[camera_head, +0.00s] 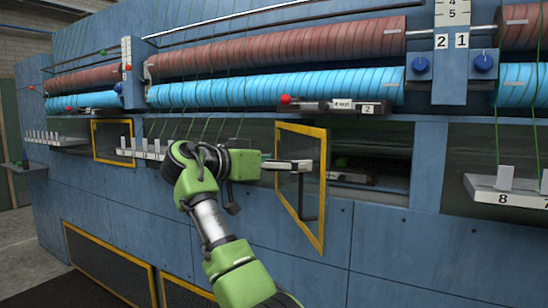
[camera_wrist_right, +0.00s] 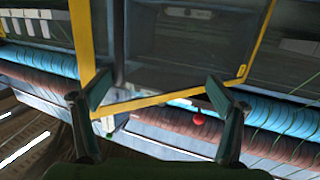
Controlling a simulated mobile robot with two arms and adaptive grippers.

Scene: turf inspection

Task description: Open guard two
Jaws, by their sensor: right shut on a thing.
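Guard two (camera_head: 319,190) is a yellow-framed dark see-through panel, swung out from the blue machine front. The opening (camera_head: 385,145) to its right is exposed, under a dark unit marked 2 (camera_head: 368,108). A dark bar handle (camera_head: 308,212) shows on the panel. My right gripper (camera_head: 308,165) reaches in from the left and is shut on the guard; the exact contact is hard to see. In the right wrist view, the yellow frame (camera_wrist_right: 150,104) crosses between the fingers (camera_wrist_right: 160,90). My left gripper is not in view.
A yellow-framed guard (camera_head: 94,145) sits at left. Ledges with white blocks stick out at left (camera_head: 140,155) and right (camera_head: 510,192). Red (camera_head: 280,47) and blue (camera_head: 280,86) ribbed rolls run above, with green cords hanging. A red knob (camera_head: 285,99) sits above the guard.

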